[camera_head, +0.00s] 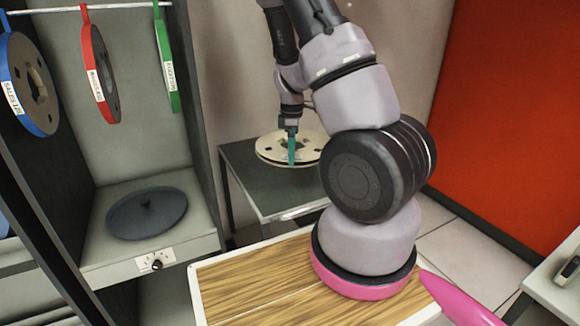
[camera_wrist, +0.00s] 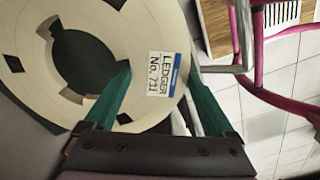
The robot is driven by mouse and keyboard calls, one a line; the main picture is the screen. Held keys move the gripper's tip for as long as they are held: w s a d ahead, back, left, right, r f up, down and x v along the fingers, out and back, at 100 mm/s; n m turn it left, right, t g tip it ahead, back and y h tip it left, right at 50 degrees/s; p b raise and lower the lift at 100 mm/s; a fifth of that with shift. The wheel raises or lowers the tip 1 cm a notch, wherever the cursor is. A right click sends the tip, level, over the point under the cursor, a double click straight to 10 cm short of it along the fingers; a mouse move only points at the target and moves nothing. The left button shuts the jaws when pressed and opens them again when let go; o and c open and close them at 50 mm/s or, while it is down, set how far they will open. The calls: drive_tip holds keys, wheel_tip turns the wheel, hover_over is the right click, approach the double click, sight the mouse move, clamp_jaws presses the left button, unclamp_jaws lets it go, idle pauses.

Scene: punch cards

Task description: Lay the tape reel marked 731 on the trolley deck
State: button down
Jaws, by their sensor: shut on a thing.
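The cream tape reel (camera_head: 270,148) lies nearly level at the dark-topped trolley deck (camera_head: 242,172) in the head view. I cannot tell whether it touches the deck or hangs just above it. In the wrist view the reel (camera_wrist: 105,22) fills the upper left, and its blue-edged label reads "LEDGER No. 731". My gripper (camera_head: 292,150) points down with teal fingers. It is shut on the reel's ring; in the wrist view its fingers (camera_wrist: 165,95) straddle the ring on either side of the label. Part of the deck is hidden behind my arm.
A cabinet at the left holds hanging reels in blue (camera_head: 32,85), red (camera_head: 100,75) and green (camera_head: 166,55). A dark round plate (camera_head: 147,212) sits on its shelf (camera_head: 100,250). A red panel (camera_head: 510,110) stands at the right. Tiled floor (camera_wrist: 285,80) is clear beside the deck.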

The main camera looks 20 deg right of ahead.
drive_tip(key=shift+f, duration=5.5)
drive_tip(key=shift+f, duration=1.05)
unclamp_jaws()
drive_tip(key=shift+r, duration=4.5)
